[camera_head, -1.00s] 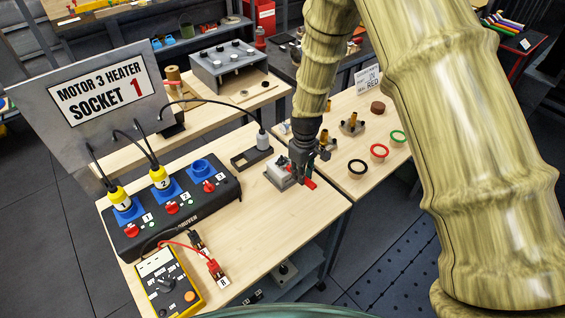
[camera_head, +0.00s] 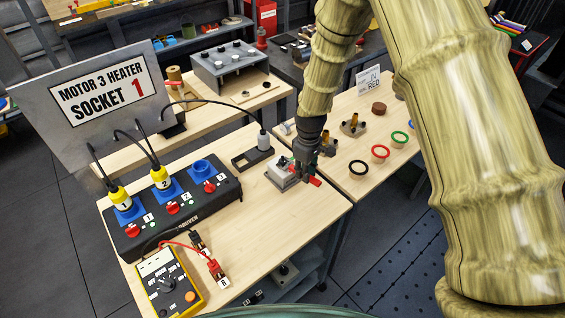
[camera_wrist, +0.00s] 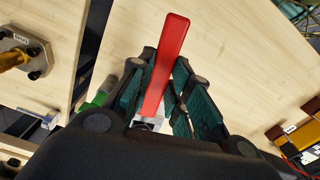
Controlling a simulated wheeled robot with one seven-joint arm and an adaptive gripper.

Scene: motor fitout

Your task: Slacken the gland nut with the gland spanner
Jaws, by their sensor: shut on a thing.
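My gripper (camera_head: 304,168) is shut on the red spanner (camera_head: 316,182) at the right end of the main bench. In the wrist view the red handle (camera_wrist: 169,55) sticks up between my two green-padded fingers (camera_wrist: 160,100) and points away from the camera. A little grey metal (camera_wrist: 150,122) shows below the handle, partly hidden by my fingers. The gland nut and the spanner's working end are hidden, so I cannot tell whether they are engaged.
A dark tray (camera_head: 240,162) with a grey cylinder stands left of the block. The black socket box (camera_head: 190,215) and yellow meter (camera_head: 168,283) lie further left. Bare wood lies in front.

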